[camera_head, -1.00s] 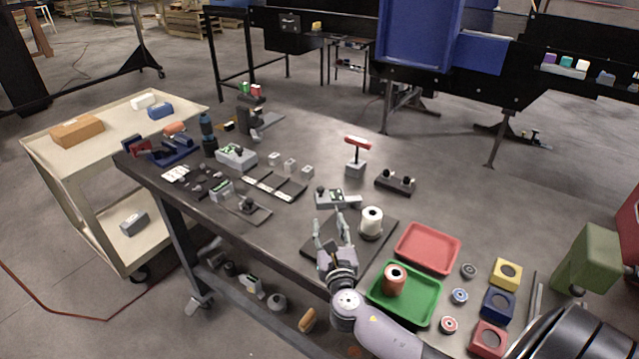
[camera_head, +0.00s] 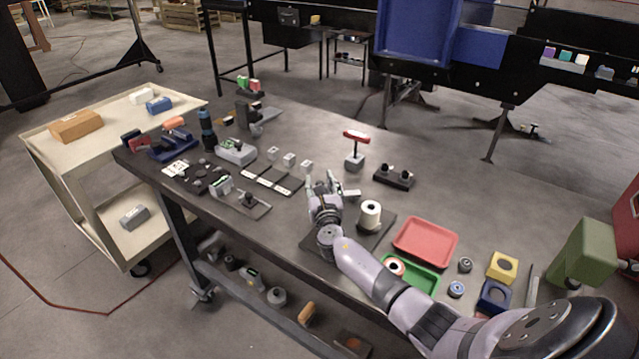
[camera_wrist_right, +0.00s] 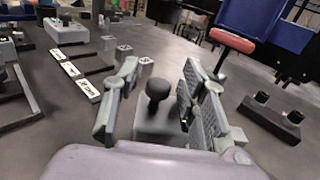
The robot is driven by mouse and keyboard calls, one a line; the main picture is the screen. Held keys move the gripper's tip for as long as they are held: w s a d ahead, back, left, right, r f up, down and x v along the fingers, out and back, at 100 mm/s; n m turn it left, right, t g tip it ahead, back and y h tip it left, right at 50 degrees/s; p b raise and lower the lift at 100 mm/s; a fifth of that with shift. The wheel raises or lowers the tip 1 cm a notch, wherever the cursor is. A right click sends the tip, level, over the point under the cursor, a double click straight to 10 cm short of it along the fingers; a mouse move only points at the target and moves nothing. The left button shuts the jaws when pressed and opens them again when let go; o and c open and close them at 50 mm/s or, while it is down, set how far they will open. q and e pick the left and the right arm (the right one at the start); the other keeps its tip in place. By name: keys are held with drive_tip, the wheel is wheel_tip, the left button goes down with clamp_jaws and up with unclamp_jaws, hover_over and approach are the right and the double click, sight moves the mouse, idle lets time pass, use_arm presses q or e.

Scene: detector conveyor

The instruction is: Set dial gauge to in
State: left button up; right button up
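A low grey block with a round black knob (camera_wrist_right: 158,88) stands in front of my right gripper in the right wrist view; it looks like the dial gauge, but I can read no marking on it. In the head view only the block's right end (camera_head: 351,194) shows beside my gripper. My right gripper (camera_head: 324,182) is open. In the right wrist view its two fingers (camera_wrist_right: 153,95) stand apart on either side of the knob, with gaps visible; I see no contact. My left gripper is not in view.
A white spool (camera_head: 370,214) on a dark mat stands close right of my right gripper. A red-topped T-handle (camera_head: 356,138) and a black two-knob box (camera_head: 394,178) stand beyond. Small metal cubes (camera_head: 289,159) are to the left. A red tray (camera_head: 426,242) lies to the right.

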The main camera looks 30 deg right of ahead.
clamp_jaws()
idle(0.6)
idle(0.4)
